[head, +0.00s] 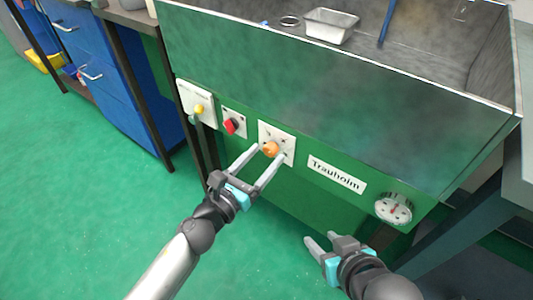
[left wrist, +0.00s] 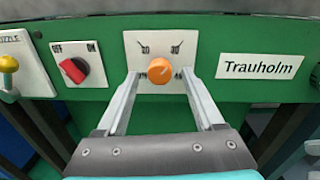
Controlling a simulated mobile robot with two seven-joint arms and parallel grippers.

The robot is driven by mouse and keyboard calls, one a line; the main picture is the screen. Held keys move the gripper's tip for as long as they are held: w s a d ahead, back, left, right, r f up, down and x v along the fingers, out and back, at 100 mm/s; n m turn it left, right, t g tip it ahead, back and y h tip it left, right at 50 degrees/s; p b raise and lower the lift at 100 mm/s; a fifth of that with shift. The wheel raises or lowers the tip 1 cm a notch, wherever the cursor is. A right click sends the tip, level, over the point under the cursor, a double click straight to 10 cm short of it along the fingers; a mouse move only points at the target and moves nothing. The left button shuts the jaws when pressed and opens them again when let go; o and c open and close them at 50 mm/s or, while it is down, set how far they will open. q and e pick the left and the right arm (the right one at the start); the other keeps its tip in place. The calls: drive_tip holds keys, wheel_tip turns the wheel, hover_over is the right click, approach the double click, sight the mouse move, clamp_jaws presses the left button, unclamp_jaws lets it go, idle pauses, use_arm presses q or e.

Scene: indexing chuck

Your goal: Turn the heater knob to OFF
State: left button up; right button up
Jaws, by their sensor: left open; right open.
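An orange knob (head: 271,149) sits on a white plate with small dark symbols on the green front panel; it also shows in the left wrist view (left wrist: 160,71). A red knob (head: 231,126) is on the plate to its left. In the left wrist view this red knob (left wrist: 73,70) is tilted, under the labels OFF and ON. No heater label is readable. My left gripper (head: 272,154) is open, its fingers either side of the orange knob; I cannot tell whether they touch it. My right gripper (head: 318,241) is open and empty, below the panel.
A yellow knob (head: 199,108) is on the leftmost plate. The Trauholm label (head: 337,174) and a round dial (head: 393,209) are to the right. A metal tray (head: 331,25) stands in the basin above. Blue drawers (head: 105,75) stand left; green floor is clear.

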use_arm(q)
drive_tip(key=shift+x, duration=0.8)
clamp_jaws()
